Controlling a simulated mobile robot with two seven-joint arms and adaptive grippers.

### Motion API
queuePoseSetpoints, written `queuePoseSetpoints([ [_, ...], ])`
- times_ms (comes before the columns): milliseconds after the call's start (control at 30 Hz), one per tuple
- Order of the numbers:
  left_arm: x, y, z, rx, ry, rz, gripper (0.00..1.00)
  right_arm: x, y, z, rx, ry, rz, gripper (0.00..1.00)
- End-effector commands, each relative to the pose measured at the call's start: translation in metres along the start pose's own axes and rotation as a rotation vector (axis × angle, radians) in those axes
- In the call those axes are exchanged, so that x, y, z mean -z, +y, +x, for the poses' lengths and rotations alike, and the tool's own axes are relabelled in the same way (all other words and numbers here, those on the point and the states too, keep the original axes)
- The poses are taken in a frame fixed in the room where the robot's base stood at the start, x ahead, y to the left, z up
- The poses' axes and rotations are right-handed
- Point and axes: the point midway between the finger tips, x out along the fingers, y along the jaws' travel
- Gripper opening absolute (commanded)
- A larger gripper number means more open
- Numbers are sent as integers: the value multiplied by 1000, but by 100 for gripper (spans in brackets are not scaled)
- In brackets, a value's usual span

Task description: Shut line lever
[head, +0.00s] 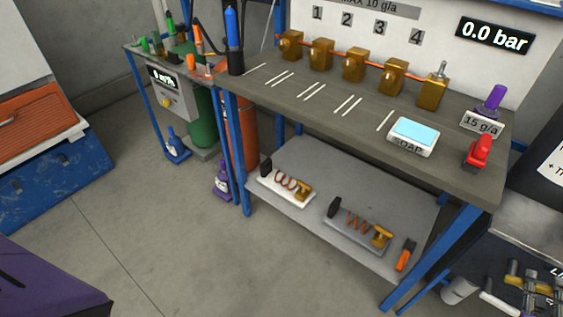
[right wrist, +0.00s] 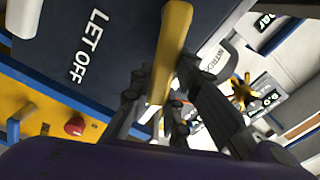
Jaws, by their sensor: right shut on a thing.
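In the right wrist view, a long yellow lever (right wrist: 174,45) runs down between the dark fingers of my right gripper (right wrist: 160,108). The gripper is shut on the lever's lower end. White words "LET OFF" are on the dark panel (right wrist: 118,45) beside it. In the head view, my right gripper (head: 535,287) is at the lower right edge, with yellow parts between and around its fingers. A label there is cut off after its first letters, so I cannot read which lever this is. My left gripper is not in view.
The workbench (head: 345,122) carries a row of brass valve blocks (head: 354,64), a soap box (head: 411,136) and a red-handled part (head: 479,152). The pressure display (head: 494,36) reads 0.0 bar. A lower shelf (head: 335,180) holds coiled fittings. The floor (head: 160,225) at left is clear.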

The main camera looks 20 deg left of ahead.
Motion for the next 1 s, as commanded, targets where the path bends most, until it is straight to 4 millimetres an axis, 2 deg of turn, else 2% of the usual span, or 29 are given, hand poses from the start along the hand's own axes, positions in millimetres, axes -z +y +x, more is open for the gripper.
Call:
queuePoseSetpoints([
  [100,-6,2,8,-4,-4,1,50,-2,11,-1,-3,-1,101,0],
  [500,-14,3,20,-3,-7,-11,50,-5,25,-1,-2,-1,349,0],
  [1000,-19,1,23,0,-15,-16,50,-7,27,0,-2,-1,424,0],
])
